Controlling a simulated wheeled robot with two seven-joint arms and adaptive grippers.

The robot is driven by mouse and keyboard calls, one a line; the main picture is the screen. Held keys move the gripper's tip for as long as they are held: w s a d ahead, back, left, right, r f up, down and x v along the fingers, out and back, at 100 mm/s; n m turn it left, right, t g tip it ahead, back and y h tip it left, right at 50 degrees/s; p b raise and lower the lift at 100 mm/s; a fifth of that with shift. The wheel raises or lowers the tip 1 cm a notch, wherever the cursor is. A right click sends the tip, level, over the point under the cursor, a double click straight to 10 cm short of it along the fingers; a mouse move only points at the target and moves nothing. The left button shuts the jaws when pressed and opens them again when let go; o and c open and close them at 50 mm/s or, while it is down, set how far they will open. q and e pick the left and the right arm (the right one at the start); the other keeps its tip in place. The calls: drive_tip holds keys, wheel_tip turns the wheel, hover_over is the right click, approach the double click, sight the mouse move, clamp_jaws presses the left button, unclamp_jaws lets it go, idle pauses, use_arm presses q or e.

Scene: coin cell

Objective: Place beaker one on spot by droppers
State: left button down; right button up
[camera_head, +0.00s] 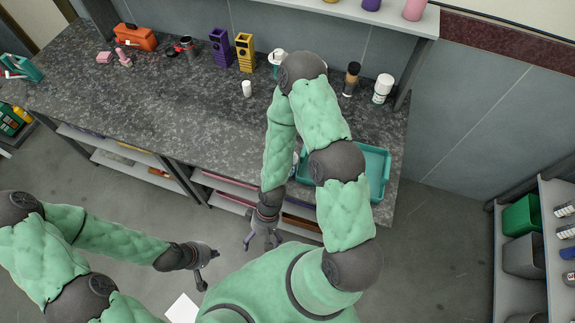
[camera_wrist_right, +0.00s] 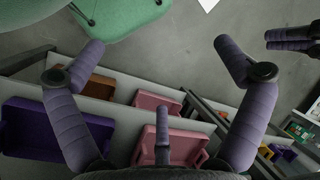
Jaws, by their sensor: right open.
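No beaker or droppers can be made out clearly in either view; my right arm hides part of the counter. My right gripper (camera_head: 263,241) hangs in front of the counter, below its edge. In the right wrist view, its fingers (camera_wrist_right: 160,75) are spread wide with nothing between them. My left gripper (camera_head: 204,268) is to its left, over the floor, with its fingers apart and empty. Part of it seems to show at the upper right of the right wrist view.
The grey counter (camera_head: 180,110) holds a purple box (camera_head: 220,48), a yellow box (camera_head: 245,52), a small white bottle (camera_head: 247,88), a larger white container (camera_head: 383,88) and a teal tray (camera_head: 376,172) partly behind my right arm. Shelves with purple (camera_wrist_right: 50,135) and pink bins (camera_wrist_right: 178,148) are underneath.

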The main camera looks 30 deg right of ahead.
drive_tip(key=s+d+r+n+g+h+p, duration=0.1)
drive_tip(key=d+r+n+h, duration=0.1)
drive_tip(key=d+n+h, duration=0.4)
drive_tip(key=s+d+r+n+g+h, duration=0.2)
drive_tip(key=r+n+h, duration=0.15)
drive_tip(key=n, duration=0.35)
drive_tip(key=w+d+r+n+t+h+p, duration=0.1)
drive_tip(key=w+r+n+t+h, duration=0.3)
drive_tip(key=w, duration=0.3)
drive_tip(key=w+r+n+t+h, duration=0.35)
drive_tip(key=w+r+t, duration=0.25)
drive_tip(key=w, duration=0.2)
drive_tip(key=shift+m, duration=0.35)
drive_tip(key=x, duration=0.5)
drive_tip(key=shift+s+d+f+b, duration=0.1)
drive_tip(key=shift+d+f+b, duration=0.1)
drive_tip(key=shift+d+b, duration=0.1)
drive_tip(key=x, duration=0.3)
drive_tip(key=shift+w+d+f+b, duration=0.2)
drive_tip(key=shift+w+f+b, duration=0.1)
drive_tip(key=shift+w+b, duration=0.05)
drive_tip(key=shift+w+d+f, duration=0.2)
drive_tip(key=shift+d+f, duration=0.05)
drive_tip(key=shift+d, duration=0.35)
